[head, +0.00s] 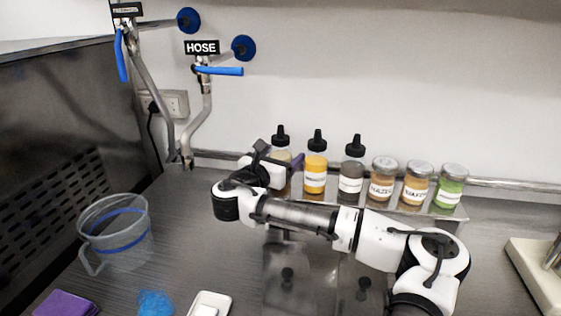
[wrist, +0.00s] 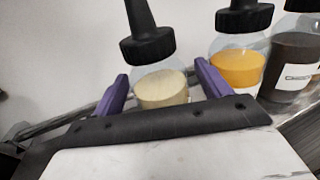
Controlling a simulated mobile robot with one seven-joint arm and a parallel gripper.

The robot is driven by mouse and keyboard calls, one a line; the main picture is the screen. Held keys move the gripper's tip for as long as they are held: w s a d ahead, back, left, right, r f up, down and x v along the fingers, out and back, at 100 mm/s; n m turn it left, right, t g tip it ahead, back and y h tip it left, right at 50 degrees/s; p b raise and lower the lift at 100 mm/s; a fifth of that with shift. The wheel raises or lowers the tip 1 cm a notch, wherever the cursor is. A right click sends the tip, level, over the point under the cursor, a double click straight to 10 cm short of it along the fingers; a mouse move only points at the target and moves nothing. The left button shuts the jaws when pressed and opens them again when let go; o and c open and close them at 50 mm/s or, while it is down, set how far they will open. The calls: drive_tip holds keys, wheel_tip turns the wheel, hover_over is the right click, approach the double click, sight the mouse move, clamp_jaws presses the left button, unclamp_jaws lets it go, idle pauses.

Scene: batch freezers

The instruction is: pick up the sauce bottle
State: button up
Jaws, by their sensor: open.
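Three squeeze bottles with black pointed caps stand in a row at the back of the counter. The leftmost sauce bottle (head: 281,153) holds a pale cream sauce and is partly hidden by my gripper in the head view. In the wrist view this cream bottle (wrist: 162,88) stands between my two purple fingers. The yellow bottle (head: 315,172) and the dark grey bottle (head: 351,173) stand to its right. My gripper (wrist: 160,95) is open around the cream bottle, and the wrist view shows a gap on its left side. Whether the right finger touches it I cannot tell.
Several labelled jars, such as the green one (head: 449,188), continue the row on a metal shelf. A clear jug (head: 117,236), a purple cloth (head: 66,303), a blue scrubber (head: 155,303) and a white dish (head: 210,305) lie at the left. Hose taps (head: 205,72) hang on the wall.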

drive_tip(key=shift+c, duration=0.3)
drive_tip(key=c, duration=1)
drive_tip(key=shift+r, duration=0.1)
wheel_tip(320, 180, up, 10)
drive_tip(key=shift+b, duration=1.15)
drive_tip(key=o, duration=0.3)
drive_tip(key=c, duration=0.3)
wheel_tip(320, 180, up, 8)
drive_tip(key=p, duration=0.5)
